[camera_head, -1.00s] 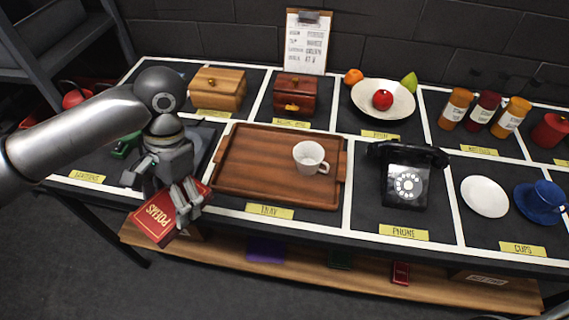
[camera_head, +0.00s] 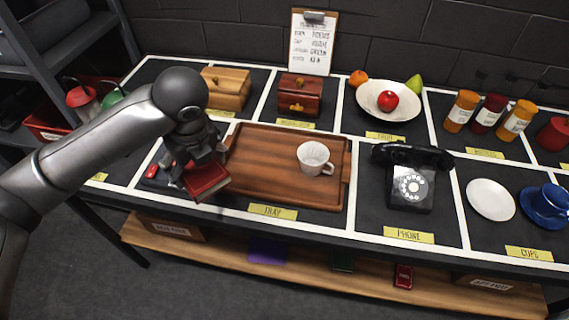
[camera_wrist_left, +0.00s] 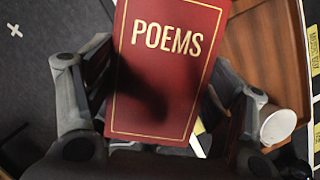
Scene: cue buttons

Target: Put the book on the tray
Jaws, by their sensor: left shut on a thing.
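The book is red with gold lettering reading POEMS. My left gripper (camera_head: 190,158) is shut on the book (camera_head: 207,181) and holds it at the left edge of the tray, near the table's front. In the left wrist view the book (camera_wrist_left: 168,62) lies between the two fingers, its cover facing the camera. The tray (camera_head: 265,165) is brown wood with raised ends and lies flat on the table; a white cup (camera_head: 313,158) stands on its right part. The tray also shows in the left wrist view (camera_wrist_left: 270,50). My right gripper is not in view.
Behind the tray stand two wooden boxes (camera_head: 300,95) and a clipboard (camera_head: 312,42). A black phone (camera_head: 410,180) is right of the tray. The tray's left and middle parts are bare. A lower shelf (camera_head: 330,265) runs below the table.

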